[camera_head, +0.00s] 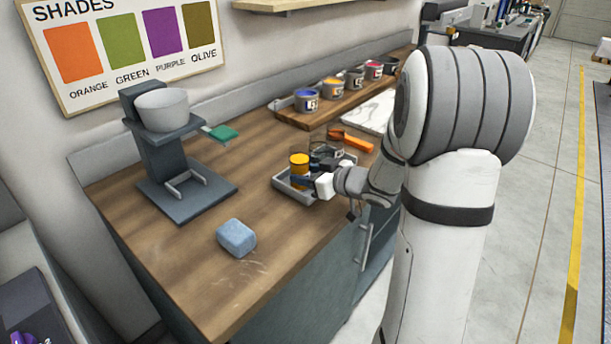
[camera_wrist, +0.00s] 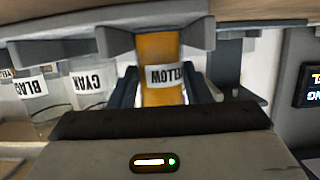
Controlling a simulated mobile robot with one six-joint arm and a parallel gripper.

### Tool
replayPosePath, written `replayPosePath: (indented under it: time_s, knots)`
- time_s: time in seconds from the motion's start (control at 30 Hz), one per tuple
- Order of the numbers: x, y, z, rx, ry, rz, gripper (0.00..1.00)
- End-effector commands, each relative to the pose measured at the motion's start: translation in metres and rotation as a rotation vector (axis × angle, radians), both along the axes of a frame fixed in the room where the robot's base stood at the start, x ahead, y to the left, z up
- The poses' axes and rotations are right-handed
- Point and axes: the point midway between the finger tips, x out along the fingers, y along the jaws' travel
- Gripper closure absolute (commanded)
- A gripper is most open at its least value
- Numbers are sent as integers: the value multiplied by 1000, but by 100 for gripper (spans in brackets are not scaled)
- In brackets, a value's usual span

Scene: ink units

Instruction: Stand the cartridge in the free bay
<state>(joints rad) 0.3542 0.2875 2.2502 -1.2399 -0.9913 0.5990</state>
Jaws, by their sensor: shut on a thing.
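My gripper (camera_head: 302,181) is shut on the yellow cartridge (camera_head: 299,164), with a finger on each side of it. In the wrist view the cartridge (camera_wrist: 161,62) has a white YELLOW label, which looks upside down, and sits between grey brackets (camera_wrist: 195,32). In the head view it is upright over the grey tray (camera_head: 288,190). My gripper hides its lower part, so I cannot tell whether it rests on the tray. Clear cartridges labelled CYAN (camera_wrist: 90,82) and BLAC, cut off (camera_wrist: 38,88), show left of it. I cannot clearly make out the free bay.
A blue block (camera_head: 236,238) lies on the wooden counter (camera_head: 190,275) near the front. A grey stand with a white bowl (camera_head: 162,110) is at left. Several paint cans (camera_head: 333,89) stand behind, and an orange-handled tool (camera_head: 351,141) lies behind the tray.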

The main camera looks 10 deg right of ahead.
Motion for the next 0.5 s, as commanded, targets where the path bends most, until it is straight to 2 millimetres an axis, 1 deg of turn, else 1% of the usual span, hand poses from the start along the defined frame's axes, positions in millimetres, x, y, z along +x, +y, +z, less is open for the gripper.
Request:
replayPosePath:
  time_s: [0.17, 0.3, 0.33, 0.5]
  knots:
    - [0, 0, 2, 0, -3, 2, 82]
    - [0, 1, -3, -1, -2, 2, 82]
    - [0, 1, -2, -2, -2, 2, 54]
    - [0, 1, -1, -1, -2, 3, 40]
